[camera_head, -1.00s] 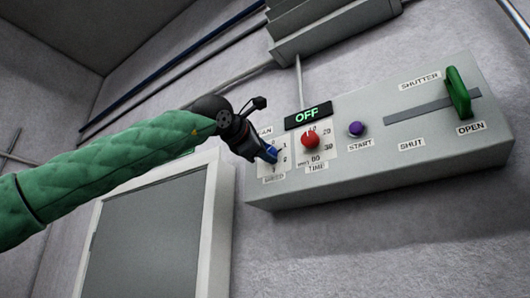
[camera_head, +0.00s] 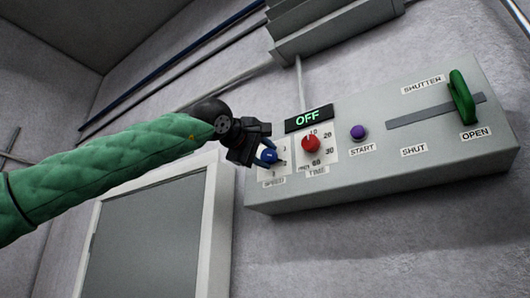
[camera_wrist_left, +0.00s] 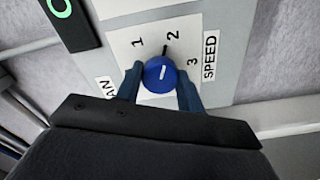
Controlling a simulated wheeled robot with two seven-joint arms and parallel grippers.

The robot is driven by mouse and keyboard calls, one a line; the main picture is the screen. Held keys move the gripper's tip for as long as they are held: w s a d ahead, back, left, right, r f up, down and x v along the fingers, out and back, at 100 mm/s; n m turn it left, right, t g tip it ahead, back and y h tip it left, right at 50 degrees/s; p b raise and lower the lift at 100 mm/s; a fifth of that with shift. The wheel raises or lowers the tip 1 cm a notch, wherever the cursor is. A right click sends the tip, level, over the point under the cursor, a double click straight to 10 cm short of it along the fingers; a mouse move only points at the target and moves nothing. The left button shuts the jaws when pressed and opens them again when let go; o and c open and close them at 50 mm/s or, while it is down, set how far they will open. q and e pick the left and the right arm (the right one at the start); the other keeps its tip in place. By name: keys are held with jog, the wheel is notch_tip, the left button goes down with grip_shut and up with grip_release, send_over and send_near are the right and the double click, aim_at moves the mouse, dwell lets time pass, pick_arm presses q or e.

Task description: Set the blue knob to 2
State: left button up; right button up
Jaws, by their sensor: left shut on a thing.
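The blue knob (camera_wrist_left: 160,73) is on the SPEED dial, marked 1, 2 and 3, in the left wrist view. A white line on its face and a black mark at its edge point roughly at the 2. In the head view the knob (camera_head: 269,156) shows small at the left end of the grey control box (camera_head: 370,180). My left gripper (camera_wrist_left: 159,85) has its blue fingers shut on the two sides of the knob. It also shows in the head view (camera_head: 267,154), where its body hides part of the dial. My right gripper is in neither view.
A red TIME knob (camera_head: 311,144) sits close right of the dial, under a display reading OFF (camera_head: 308,117). Further right are a purple START button (camera_head: 358,132) and a green shutter handle (camera_head: 461,97) near OPEN. A grey framed panel (camera_head: 150,235) is below my left arm.

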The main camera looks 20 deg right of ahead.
pick_arm(q)
jog(key=shift+m, duration=0.4)
jog(key=shift+f, duration=0.1)
jog(key=shift+m, duration=0.3)
jog(key=shift+d, duration=0.1)
jog(key=o, duration=1)
jog(key=shift+s+a, duration=0.15)
jog(key=shift+a, duration=0.1)
jog(key=b+v, duration=0.3)
jog(key=v, duration=0.4)
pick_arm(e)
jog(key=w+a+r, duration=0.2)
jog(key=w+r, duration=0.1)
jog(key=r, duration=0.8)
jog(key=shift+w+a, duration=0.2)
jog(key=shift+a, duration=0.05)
pick_arm(q)
jog(key=shift+a, duration=0.1)
